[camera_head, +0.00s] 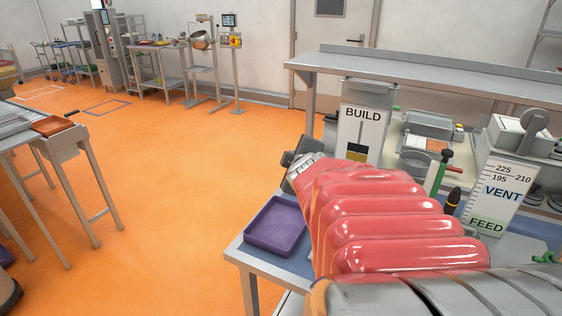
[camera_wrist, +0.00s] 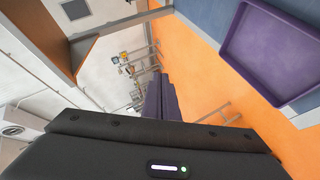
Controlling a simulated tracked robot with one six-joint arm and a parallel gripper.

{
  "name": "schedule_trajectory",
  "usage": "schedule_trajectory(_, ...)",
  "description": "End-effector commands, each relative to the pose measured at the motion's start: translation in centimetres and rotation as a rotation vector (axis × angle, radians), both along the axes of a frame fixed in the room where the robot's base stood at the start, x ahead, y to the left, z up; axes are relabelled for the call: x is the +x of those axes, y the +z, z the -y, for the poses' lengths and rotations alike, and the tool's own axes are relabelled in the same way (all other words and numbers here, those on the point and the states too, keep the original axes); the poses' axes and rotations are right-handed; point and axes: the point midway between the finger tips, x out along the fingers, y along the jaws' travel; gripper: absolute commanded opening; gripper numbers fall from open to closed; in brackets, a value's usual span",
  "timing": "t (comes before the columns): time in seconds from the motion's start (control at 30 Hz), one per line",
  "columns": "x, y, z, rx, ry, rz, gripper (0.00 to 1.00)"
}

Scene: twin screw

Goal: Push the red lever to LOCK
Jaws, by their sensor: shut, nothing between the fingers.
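I cannot make out a red lever or a LOCK mark in either view; my red-sleeved arm covers much of the bench in the head view. A green upright handle (camera_head: 436,172) with a small red part near its top stands right of the arm. A black knob (camera_head: 453,200) is beside it. My gripper (camera_head: 288,158) points left, away from these, above and beyond the purple tray (camera_head: 274,226). In the wrist view its fingers (camera_wrist: 160,97) are together and empty. The tray also shows in the wrist view (camera_wrist: 270,50), to the right of the fingers.
A BUILD panel (camera_head: 361,132) stands just right of my gripper, and a VENT/FEED panel (camera_head: 494,192) farther right. A grey shelf (camera_head: 430,68) runs above the bench. Left of the bench is open orange floor (camera_head: 150,180), with a separate metal table (camera_head: 66,150) at the left.

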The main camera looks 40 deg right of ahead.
Motion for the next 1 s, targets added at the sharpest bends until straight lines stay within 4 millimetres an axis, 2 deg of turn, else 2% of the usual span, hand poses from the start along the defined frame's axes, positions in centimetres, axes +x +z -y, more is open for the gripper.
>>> schedule_trajectory(0.03, 0.3, 0.1, -1.8, 0.040, -0.006, 0.005, 0.00)
schedule_trajectory(0.23, -0.1, -0.8, -8.3, 0.240, -0.061, 0.009, 0.00)
schedule_trajectory(0.47, -2.1, -2.6, -16.5, 0.483, -0.109, -0.026, 0.00)
schedule_trajectory(0.67, -5.2, -4.5, -24.1, 0.694, -0.138, -0.100, 0.00)
schedule_trajectory(0.8, -8.3, -5.8, -29.3, 0.830, -0.152, -0.180, 0.00)
schedule_trajectory(0.9, -10.4, -6.6, -32.3, 0.909, -0.163, -0.239, 0.00)
schedule_trajectory(1.0, -12.1, -7.1, -34.2, 0.958, -0.170, -0.284, 0.00)
